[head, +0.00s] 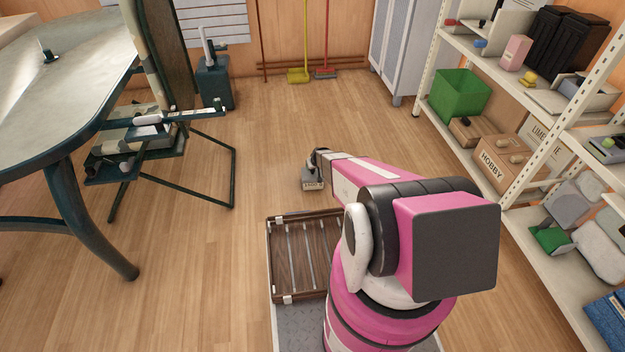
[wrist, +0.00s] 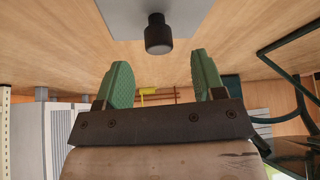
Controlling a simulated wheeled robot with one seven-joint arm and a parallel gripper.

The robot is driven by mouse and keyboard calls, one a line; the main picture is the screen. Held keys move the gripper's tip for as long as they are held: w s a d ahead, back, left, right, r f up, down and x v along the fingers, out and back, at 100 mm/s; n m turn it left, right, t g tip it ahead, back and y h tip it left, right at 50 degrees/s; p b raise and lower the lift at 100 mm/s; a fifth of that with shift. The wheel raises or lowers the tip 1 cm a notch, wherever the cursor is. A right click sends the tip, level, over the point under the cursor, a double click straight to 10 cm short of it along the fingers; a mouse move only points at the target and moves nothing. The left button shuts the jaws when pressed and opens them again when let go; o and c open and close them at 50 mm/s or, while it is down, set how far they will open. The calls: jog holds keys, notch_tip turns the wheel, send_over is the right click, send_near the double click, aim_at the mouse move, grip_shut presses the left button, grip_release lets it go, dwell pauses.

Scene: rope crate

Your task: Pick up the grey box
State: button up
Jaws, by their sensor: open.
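The grey box (head: 313,185), with "1500 g" on its side, sits on the wooden floor beyond the slatted crate in the head view. In the wrist view its flat grey top (wrist: 205,18) shows at the upper edge, with a dark round knob (wrist: 158,36) standing on it. My gripper (wrist: 163,75) has two green fingers, spread apart with nothing between them. The knob is ahead of the fingertips, roughly in line with the gap, and apart from them. In the head view my arm reaches out to the box, and the fingers are too small to make out.
A brown slatted crate (head: 269,250) lies close in front of me. A shelf unit (head: 513,192) with a green bin (head: 460,95) and boxes stands right. A table (head: 60,85) and a folding frame (head: 232,165) stand left. The floor around the box is clear.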

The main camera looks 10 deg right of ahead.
aim_at(313, 176)
jog(key=x, duration=0.5)
jog(key=shift+f, duration=0.15)
grip_shut()
